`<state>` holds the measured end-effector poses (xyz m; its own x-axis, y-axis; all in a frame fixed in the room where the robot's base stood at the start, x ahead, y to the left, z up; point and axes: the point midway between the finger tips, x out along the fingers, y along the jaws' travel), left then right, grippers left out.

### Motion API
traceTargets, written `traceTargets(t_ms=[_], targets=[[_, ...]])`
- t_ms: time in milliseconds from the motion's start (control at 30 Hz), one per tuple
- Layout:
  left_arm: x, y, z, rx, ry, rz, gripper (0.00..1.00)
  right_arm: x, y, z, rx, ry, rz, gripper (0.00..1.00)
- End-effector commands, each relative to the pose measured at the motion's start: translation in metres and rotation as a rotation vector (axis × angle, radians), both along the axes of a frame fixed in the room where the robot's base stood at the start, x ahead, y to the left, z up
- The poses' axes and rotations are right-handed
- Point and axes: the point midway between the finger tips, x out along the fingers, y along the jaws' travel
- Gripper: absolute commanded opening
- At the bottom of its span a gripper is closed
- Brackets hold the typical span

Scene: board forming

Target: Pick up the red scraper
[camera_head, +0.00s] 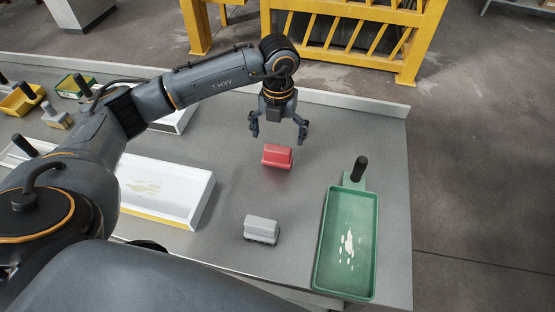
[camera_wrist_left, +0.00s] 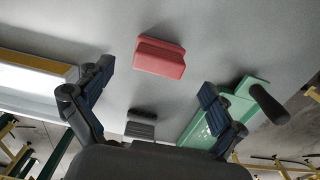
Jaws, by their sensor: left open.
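The red scraper (camera_head: 277,156) lies on the grey table, right of the white tray. My left gripper (camera_head: 279,132) is above it and slightly to its far side, pointing down, with its fingers spread and nothing between them. In the left wrist view the red scraper (camera_wrist_left: 160,57) lies ahead of and between the two open fingertips (camera_wrist_left: 157,77), apart from both. My right gripper does not show in either view.
A grey scraper (camera_head: 262,229) stands nearer on the table. A green tray (camera_head: 320,240) with a black handle lies at the right. A white tray (camera_head: 205,200) is at the left. Yellow railings (camera_head: 352,12) stand behind the table. Bare table surrounds the red scraper.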

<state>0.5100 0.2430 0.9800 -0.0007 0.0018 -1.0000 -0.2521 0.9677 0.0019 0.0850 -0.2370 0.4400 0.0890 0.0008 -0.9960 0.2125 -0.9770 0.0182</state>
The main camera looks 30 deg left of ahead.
Motion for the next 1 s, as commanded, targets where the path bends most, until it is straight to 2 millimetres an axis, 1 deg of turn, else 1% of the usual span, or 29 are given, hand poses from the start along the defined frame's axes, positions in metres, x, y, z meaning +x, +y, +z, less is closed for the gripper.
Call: traceTargets(t_ms=[100, 233, 300, 400, 500, 667, 767, 800, 967, 1000], targets=[[-0.002, 0.000, -0.008, -0.001, 0.004, -0.001, 0.94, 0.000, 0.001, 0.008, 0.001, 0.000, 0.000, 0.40], [-0.006, -0.001, -0.028, -0.001, 0.006, -0.001, 0.94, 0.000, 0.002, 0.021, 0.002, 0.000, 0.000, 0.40], [-0.006, -0.001, -0.039, -0.002, 0.004, -0.001, 0.94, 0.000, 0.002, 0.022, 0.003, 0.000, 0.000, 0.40], [-0.005, -0.001, -0.049, -0.002, 0.000, -0.001, 0.94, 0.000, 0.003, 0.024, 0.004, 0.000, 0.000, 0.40], [-0.005, -0.001, -0.053, -0.002, 0.000, -0.001, 0.94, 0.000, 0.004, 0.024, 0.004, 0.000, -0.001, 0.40], [-0.005, -0.001, -0.053, -0.002, -0.001, -0.002, 0.94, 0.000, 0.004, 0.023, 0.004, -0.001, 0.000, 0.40], [-0.005, -0.001, -0.053, -0.002, -0.001, -0.001, 0.76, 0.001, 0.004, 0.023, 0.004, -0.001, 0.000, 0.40], [-0.005, -0.001, -0.053, -0.002, -0.001, -0.001, 0.68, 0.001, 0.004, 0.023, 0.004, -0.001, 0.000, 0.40], [-0.005, -0.001, -0.052, -0.002, -0.001, -0.001, 0.35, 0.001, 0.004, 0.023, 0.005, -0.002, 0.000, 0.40], [-0.005, -0.001, -0.053, -0.002, -0.001, -0.001, 0.27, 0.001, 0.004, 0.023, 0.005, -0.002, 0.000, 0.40]])
